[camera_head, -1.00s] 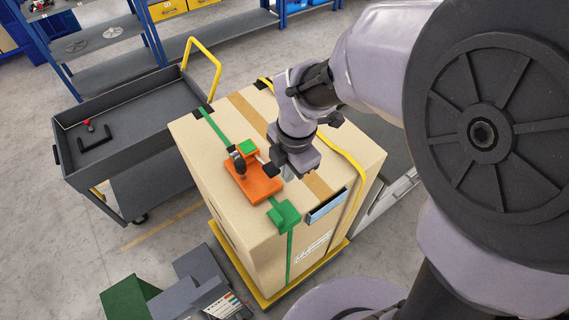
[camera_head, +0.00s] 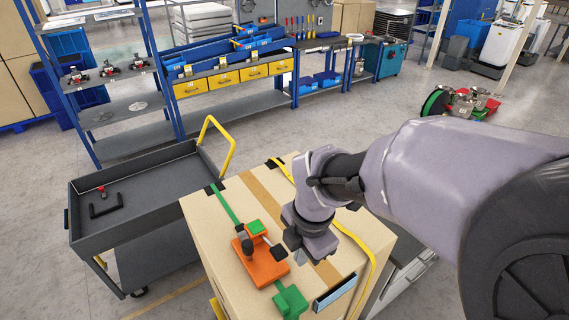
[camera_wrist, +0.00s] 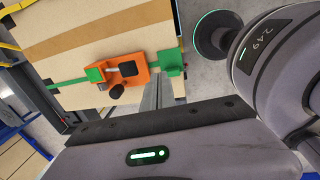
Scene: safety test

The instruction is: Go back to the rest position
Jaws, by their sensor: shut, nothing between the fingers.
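My gripper (camera_head: 298,256) hangs at the end of my bent arm, pointing down over the top of a large cardboard box (camera_head: 216,209). It is shut with nothing in it. On the box, to the left of my gripper, an orange tool (camera_head: 262,269) with a black knob sits over a green strap. The wrist view also shows the orange tool (camera_wrist: 133,82) and the strap beyond the narrow closed fingers (camera_wrist: 157,93), with a visible gap between them. The exact height of my gripper above the box is hard to tell.
A grey cart (camera_head: 76,226) with a yellow handle stands left of the box, holding a black bracket and a small red part. Shelves with yellow drawers (camera_head: 224,79) and a workbench line the back. A green reel (camera_head: 436,103) lies at back right. Open floor lies between.

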